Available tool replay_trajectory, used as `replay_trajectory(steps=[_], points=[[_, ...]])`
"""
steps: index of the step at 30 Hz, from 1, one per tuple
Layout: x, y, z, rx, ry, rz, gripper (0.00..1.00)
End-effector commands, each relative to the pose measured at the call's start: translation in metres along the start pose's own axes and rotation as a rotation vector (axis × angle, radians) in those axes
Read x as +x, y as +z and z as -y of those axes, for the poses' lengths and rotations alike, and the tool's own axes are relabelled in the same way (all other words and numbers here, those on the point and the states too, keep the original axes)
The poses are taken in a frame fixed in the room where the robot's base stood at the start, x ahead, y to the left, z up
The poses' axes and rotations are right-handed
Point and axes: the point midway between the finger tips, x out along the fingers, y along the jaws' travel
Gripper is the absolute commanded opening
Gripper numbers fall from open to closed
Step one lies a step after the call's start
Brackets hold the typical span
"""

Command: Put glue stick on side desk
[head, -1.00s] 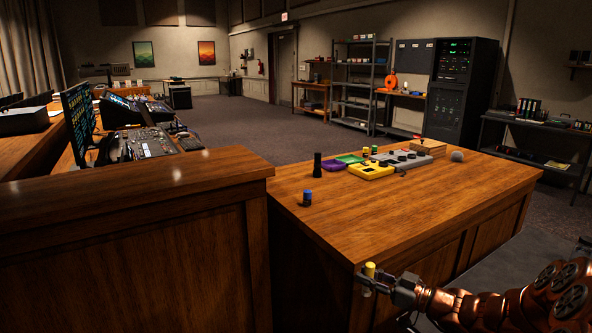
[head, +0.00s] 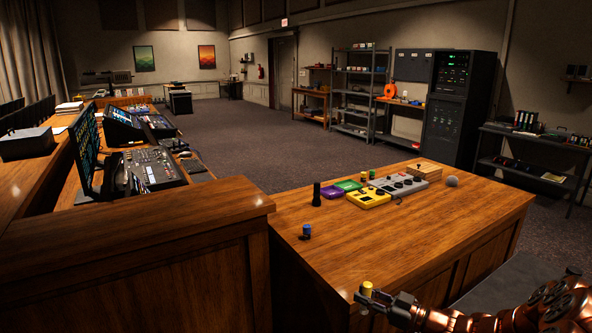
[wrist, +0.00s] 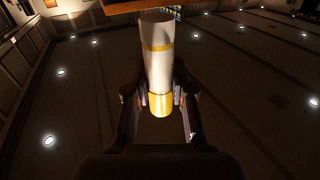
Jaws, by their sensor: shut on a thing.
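The glue stick (wrist: 158,62) is white with a yellow band and a yellow end in the wrist view. My gripper (wrist: 160,104) is shut on it, one finger on each side near the yellow end. In the head view the yellow end of the glue stick (head: 367,289) shows at the tip of my gripper (head: 372,299), at the lower right, in front of the near edge of the wooden desk (head: 400,235). I cannot tell which surface is the side desk.
On the wooden desk stand a small blue cylinder (head: 306,231), a black cylinder (head: 316,194), a yellow pedal box (head: 369,200), grey boxes (head: 400,187) and a grey ball (head: 451,181). The desk's near half is mostly bare. A taller wooden console (head: 150,235) stands left.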

Motion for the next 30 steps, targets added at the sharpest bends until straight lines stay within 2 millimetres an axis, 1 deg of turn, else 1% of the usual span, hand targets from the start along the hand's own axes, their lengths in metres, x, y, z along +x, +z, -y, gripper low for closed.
replay_trajectory(steps=[5, 8, 12, 18, 23, 26, 30], points=[[0.006, -0.016, -0.001, -0.004, 0.015, 0.001, 0.0], [0.013, -0.032, -0.002, -0.007, 0.039, 0.002, 0.0], [0.023, -0.06, -0.005, -0.006, 0.096, 0.002, 0.0], [0.028, -0.09, -0.015, -0.005, 0.211, 0.005, 0.0], [0.02, -0.107, -0.025, -0.007, 0.323, 0.004, 0.0], [0.01, -0.114, -0.034, -0.006, 0.401, 0.005, 0.0], [-0.01, -0.123, -0.046, -0.005, 0.511, 0.004, 0.0]])
